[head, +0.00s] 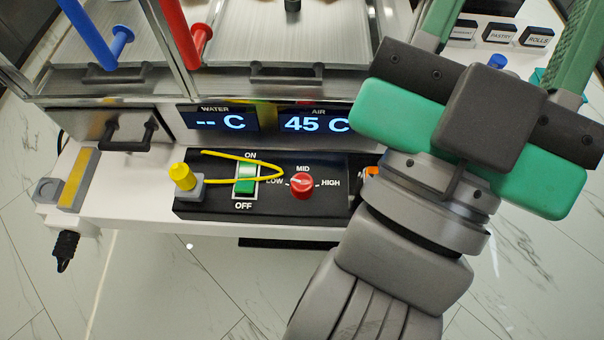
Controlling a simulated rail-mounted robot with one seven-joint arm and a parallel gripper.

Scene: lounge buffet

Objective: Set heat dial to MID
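The heat dial (302,185) is a small red knob on the black control panel (222,208). LOW is printed at its left, MID above it and HIGH at its right. A pale mark shows on the knob, but it is too small to tell which label it points at. My gripper (512,38) is at the upper right, to the right of the dial and apart from it. Its two green fingers are spread wide and run toward the top of the picture. The fingertips are at or beyond the picture edge, and I see nothing held between them.
A green ON/OFF switch (245,180) sits left of the dial, with a yellow cord (270,163) looped across it near a yellow knob (179,174). Displays above read "-- C" for WATER and "45 C" for AIR. My arm hides the panel's right end and an orange object (371,171).

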